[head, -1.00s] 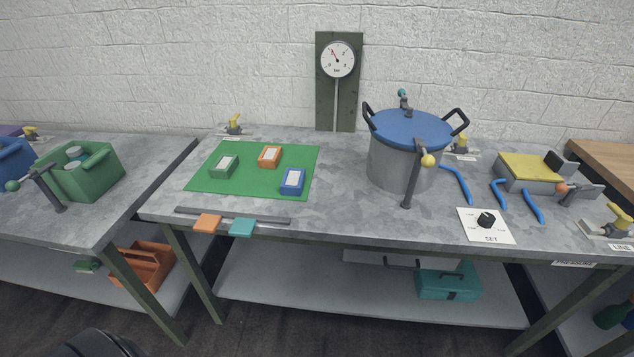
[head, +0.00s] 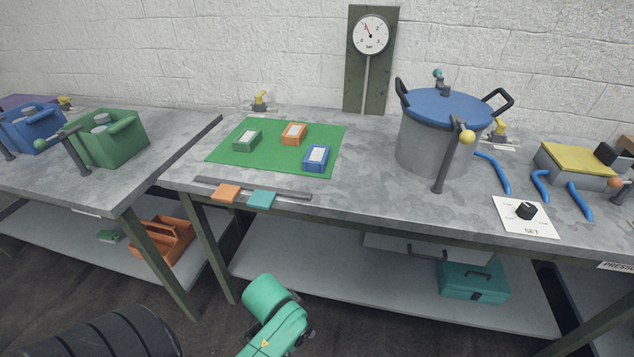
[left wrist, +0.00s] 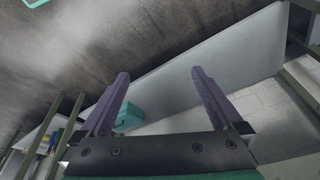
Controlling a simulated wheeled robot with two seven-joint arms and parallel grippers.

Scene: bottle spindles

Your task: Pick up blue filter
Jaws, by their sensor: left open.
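The blue filter (head: 316,158) is a small blue block with a white top label. It lies on the right part of the green mat (head: 222,159) on the middle table. An orange block (head: 294,133) and a green block (head: 247,140) of the same kind lie on the mat beside it. My left gripper (left wrist: 160,95) shows in the left wrist view with its two fingers apart and nothing between them. The wrist view shows the floor and lower shelf, so it is well away from the filter. My right gripper is not in view.
A large grey pot (head: 421,145) with a blue lid stands right of the mat. A grey rail (head: 253,189) with orange and teal tabs runs along the table's front edge. A green bin (head: 112,142) stands on the left table. The table between mat and pot is clear.

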